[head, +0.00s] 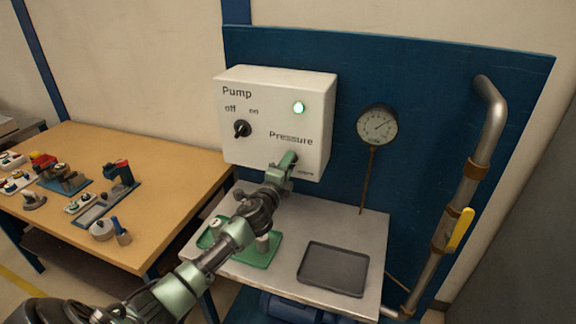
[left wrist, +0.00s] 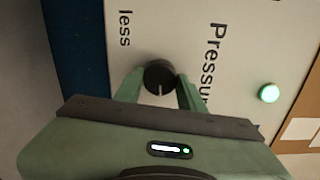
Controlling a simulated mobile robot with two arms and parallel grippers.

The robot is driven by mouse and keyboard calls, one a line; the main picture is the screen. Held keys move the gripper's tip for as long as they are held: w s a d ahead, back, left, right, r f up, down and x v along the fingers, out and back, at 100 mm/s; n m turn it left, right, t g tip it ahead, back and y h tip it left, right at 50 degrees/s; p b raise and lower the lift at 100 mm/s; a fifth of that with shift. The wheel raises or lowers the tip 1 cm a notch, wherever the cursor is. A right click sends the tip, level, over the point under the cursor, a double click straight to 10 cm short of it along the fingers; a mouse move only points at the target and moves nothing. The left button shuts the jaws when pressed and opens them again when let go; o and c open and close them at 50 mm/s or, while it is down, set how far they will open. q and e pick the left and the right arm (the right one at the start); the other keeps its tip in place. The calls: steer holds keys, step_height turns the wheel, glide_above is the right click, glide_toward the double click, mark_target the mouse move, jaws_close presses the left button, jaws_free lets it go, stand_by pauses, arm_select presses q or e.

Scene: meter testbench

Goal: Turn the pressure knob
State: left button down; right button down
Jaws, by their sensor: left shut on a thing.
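The white pump box (head: 230,165) is on the blue panel, with the label "Pressure" on its lower right. My left gripper (head: 289,160) reaches this lower right part and hides the pressure knob in the head view. In the left wrist view the black pressure knob (left wrist: 159,75) sits between the two green fingers of my left gripper (left wrist: 160,90), which is shut on it. A pale pointer line shows on the knob. The word "less" is beside it. My right gripper is not in view.
The pump switch (head: 242,128) and a lit green lamp (head: 299,107) are on the same box. A round gauge (head: 377,126) is to the right. Below are a dark tray (head: 334,270) and a green holder (head: 262,252) on the metal shelf. A pipe with a yellow lever (head: 461,229) is at right.

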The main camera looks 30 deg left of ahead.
arm_select(q)
steer(key=shift+f, duration=0.15)
steer(key=c, duration=0.9)
jaws_free()
steer(key=shift+o, duration=0.2)
steer(key=shift+s, duration=0.1)
steer(key=b+v, duration=0.1)
steer(key=v, duration=0.6)
steer(key=shift+s, duration=0.35)
